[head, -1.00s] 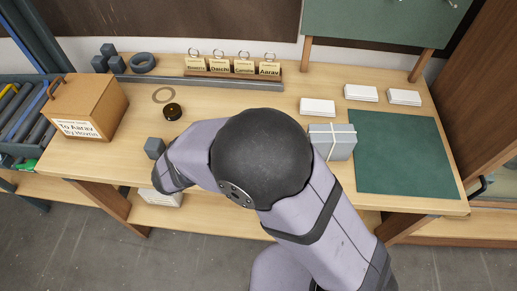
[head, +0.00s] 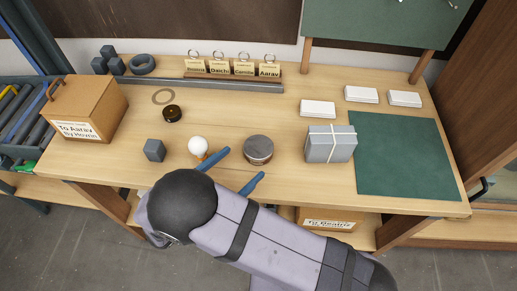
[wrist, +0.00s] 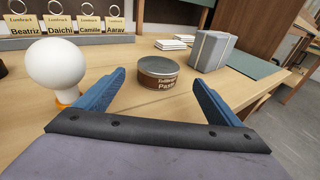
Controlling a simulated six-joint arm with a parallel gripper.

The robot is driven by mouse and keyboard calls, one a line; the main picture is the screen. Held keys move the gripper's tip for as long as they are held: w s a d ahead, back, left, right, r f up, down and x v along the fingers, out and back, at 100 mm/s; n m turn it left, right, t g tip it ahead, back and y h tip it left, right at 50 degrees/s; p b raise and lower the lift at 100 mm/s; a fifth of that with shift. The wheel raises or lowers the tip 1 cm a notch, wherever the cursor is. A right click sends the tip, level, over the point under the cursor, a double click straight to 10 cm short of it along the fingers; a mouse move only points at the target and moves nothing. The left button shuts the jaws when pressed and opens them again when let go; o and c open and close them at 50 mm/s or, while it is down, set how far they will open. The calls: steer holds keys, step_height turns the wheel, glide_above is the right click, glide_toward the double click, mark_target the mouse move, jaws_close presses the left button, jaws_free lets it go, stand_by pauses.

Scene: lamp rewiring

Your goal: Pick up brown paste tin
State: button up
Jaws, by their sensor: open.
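The brown paste tin (head: 258,150) stands upright on the wooden bench, a round tin with a grey lid. In the wrist view the tin (wrist: 158,72) shows a brown label reading "Paste", seen between the two blue fingers and beyond their tips. My gripper (head: 244,163) is open and empty, its fingers pointing at the tin from the bench's front edge. I see no contact with the tin.
A white bulb with an orange base (head: 198,146) stands close left of my gripper. A grey cube (head: 154,150) is farther left, a dark round tin (head: 173,113) behind. A tied grey box (head: 331,143) stands right of the paste tin, with bare bench between.

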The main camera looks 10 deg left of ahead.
mark_target(249, 156)
steer(key=shift+p+x, duration=0.75)
steer(key=shift+x, duration=0.75)
steer(key=shift+p+x, duration=0.9)
steer(key=shift+x, duration=1.25)
steer(key=shift+w+a, duration=0.1)
steer(key=shift+a, duration=0.05)
steer(key=shift+c, duration=0.3)
steer(key=c, duration=1.2)
steer(key=shift+r, duration=0.1)
steer(key=shift+r+b, duration=0.85)
steer(key=shift+r, duration=4.05)
